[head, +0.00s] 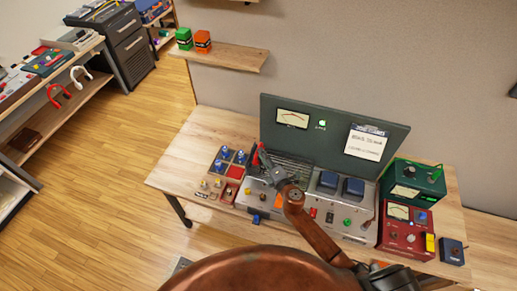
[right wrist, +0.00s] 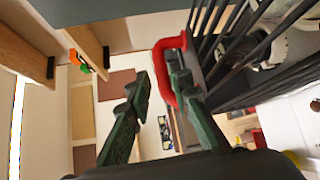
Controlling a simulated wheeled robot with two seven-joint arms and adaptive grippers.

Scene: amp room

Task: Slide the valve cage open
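The valve cage (head: 292,168) is a set of dark bars on the left part of the amplifier (head: 322,203) on the table. In the right wrist view its black bars (right wrist: 240,62) fill the upper right. My right gripper (head: 268,172) is at the cage's left end, by the handle. In the right wrist view its green fingers (right wrist: 158,80) are apart. The right finger overlaps the handle; contact is unclear. My left gripper is out of view.
A dark green panel (head: 390,128) with a meter and a paper note stands behind the amplifier. A tray of blue-topped parts (head: 212,188) sits close on the left. Green (head: 405,172) and red (head: 396,238) meter boxes stand on the right. The table's left end is clear.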

